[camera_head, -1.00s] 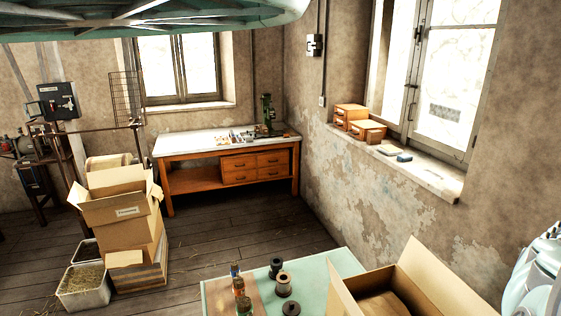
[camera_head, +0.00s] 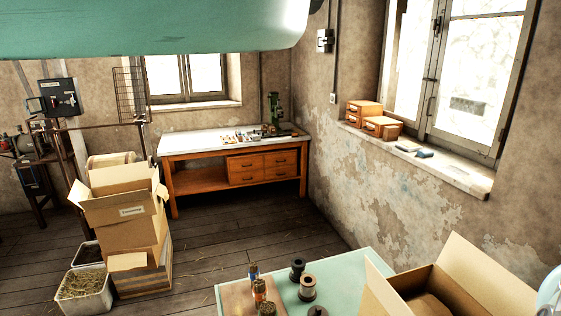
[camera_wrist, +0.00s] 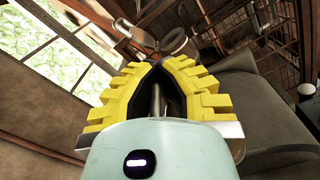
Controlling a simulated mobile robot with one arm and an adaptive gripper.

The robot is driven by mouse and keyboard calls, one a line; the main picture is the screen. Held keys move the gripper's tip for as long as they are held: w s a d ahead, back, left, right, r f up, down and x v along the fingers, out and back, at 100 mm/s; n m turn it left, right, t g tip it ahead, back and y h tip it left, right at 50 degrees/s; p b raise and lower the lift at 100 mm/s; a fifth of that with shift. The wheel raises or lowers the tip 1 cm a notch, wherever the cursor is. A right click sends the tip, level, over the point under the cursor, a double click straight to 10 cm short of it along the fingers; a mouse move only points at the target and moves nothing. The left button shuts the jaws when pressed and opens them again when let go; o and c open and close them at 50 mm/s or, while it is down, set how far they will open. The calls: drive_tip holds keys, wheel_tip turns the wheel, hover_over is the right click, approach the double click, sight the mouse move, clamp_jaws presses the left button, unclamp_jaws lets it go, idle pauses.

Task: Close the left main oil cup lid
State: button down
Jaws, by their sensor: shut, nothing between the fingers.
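My gripper (camera_wrist: 157,68) shows in the wrist view, with yellow toothed fingers closed together at the tips and nothing held. A thin metal rod shows in the gap behind the fingertips; I cannot tell what it belongs to. The gripper does not show in the head view. I cannot make out the left main oil cup or its lid in either view.
A workbench (camera_head: 190,147) stands at the back wall. Stacked cardboard boxes (camera_head: 125,205) are at the left. A teal table (camera_head: 340,262) with spools and small bottles is in front, beside an open carton (camera_head: 480,265). Wooden floor (camera_head: 245,235) lies clear between them.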

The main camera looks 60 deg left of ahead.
drive_tip(key=m+b, duration=0.1)
drive_tip(key=s+a+m+b, duration=0.1)
drive_tip(key=shift+f+m, duration=0.3)
drive_tip(key=shift+f, duration=0.05)
drive_tip(key=m+b, duration=0.1)
drive_tip(key=s+m+b, duration=0.1)
drive_tip(key=m, duration=0.1)
drive_tip(key=s+f+m+b, duration=0.1)
drive_tip(key=b, duration=0.1)
drive_tip(key=shift+a+f+m, duration=0.1)
drive_tip(key=shift+a+m, duration=0.15)
drive_tip(key=shift+m, duration=0.05)
drive_tip(key=c, duration=1.7)
unclamp_jaws()
drive_tip(key=o, duration=0.3)
drive_tip(key=shift+a, duration=0.1)
drive_tip(key=o, duration=0.3)
drive_tip(key=shift+s+f, duration=0.1)
drive_tip(key=shift+s, duration=0.05)
drive_tip(key=v, duration=1.2)
